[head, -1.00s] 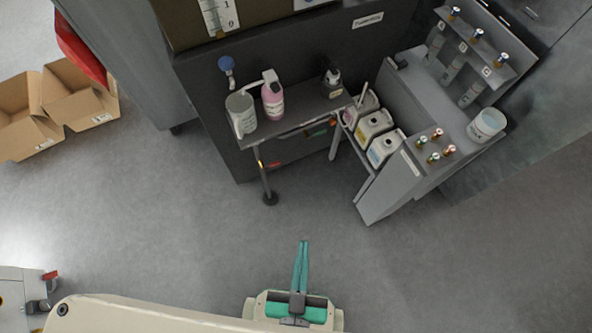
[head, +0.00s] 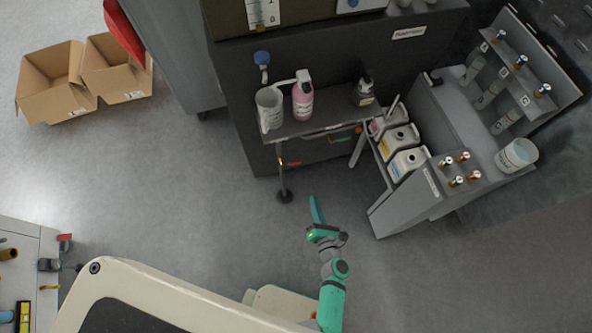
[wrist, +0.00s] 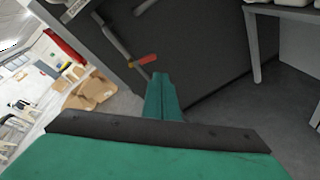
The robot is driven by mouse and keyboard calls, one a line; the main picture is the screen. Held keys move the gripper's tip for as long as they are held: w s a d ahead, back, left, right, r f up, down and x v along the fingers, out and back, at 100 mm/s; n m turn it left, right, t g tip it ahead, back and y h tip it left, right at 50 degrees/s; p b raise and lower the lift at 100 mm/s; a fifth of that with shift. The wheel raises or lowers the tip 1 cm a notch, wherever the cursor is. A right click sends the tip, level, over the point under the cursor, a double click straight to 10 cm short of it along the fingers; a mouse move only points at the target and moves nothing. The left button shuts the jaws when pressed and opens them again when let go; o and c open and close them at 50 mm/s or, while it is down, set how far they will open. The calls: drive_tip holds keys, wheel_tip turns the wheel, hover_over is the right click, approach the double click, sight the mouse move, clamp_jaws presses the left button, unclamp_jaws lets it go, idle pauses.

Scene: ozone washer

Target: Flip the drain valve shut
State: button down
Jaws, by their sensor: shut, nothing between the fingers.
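The drain valve shows a small red handle (head: 293,163) with a yellow part beside it, on a pipe low on the dark washer's front under the shelf. In the wrist view the red and yellow handle (wrist: 150,59) lies just beyond my fingertips, slightly to the left. My gripper (head: 314,203), with green fingers, is shut and empty. In the head view it is below and to the right of the valve, apart from it. In the wrist view its fingers (wrist: 163,80) are pressed together. The exact angle of the handle is hard to tell.
A shelf (head: 325,120) above the valve carries a grey pitcher (head: 269,110), a pink bottle (head: 303,98) and a dark bottle (head: 363,92). A grey stand (head: 420,190) with white jugs is to the right. Cardboard boxes (head: 55,85) lie at the left. The floor around my gripper is clear.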

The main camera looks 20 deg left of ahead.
drive_tip(key=w+a+f+n+g, duration=0.1)
drive_tip(key=w+a+f+n, duration=0.1)
drive_tip(key=w+a, duration=0.3)
drive_tip(key=w+a+f+n+g+y, duration=0.1)
drive_tip(key=w+a+f+n, duration=0.2)
drive_tip(key=w+a, duration=0.3)
drive_tip(key=shift+w+a+n, duration=0.2)
drive_tip(key=shift+w+n, duration=0.45)
drive_tip(key=shift+n, duration=0.15)
idle(0.4)
drive_tip(key=shift+w+d+r+n+t+h, duration=0.1)
drive_tip(key=shift+d+r+n+t+h, duration=0.1)
drive_tip(key=shift+r+n, duration=0.4)
drive_tip(key=shift+w+d+r+n+t+h, duration=0.1)
drive_tip(key=shift+r+n+t+h, duration=0.15)
drive_tip(key=shift+n, duration=0.55)
drive_tip(key=shift+w, duration=0.1)
drive_tip(key=shift+a+f, duration=0.1)
drive_tip(key=shift+a, duration=0.05)
